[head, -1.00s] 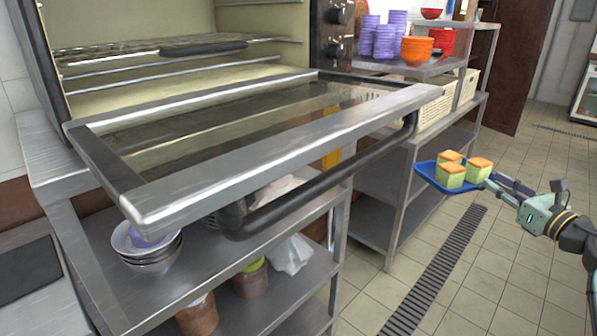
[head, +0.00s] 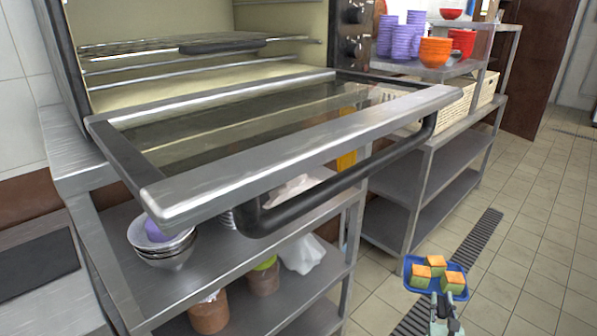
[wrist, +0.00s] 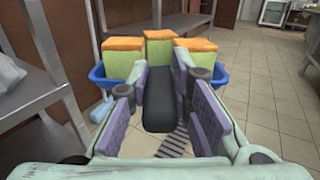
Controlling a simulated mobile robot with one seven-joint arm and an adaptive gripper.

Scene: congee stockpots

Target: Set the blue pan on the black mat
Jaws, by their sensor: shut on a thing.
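The blue pan (head: 409,266) is held in the air over the tiled floor at the lower right of the head view. It carries three green blocks with orange tops. My gripper (head: 440,301) is at its near side, shut on its dark handle. In the wrist view the handle lies between the fingers of my gripper (wrist: 160,95), and the blue rim of the pan (wrist: 97,76) shows beyond, partly hidden by the blocks. The black mat (head: 35,270) lies flat and bare on a steel counter at the lower left of the head view, far from the pan.
An open oven door (head: 310,150) with a dark handle juts out between pan and mat. Below it, a steel shelf holds stacked bowls (head: 163,250) and pots. A rack with purple cups (head: 402,42) and orange bowls stands behind. The floor at right is clear.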

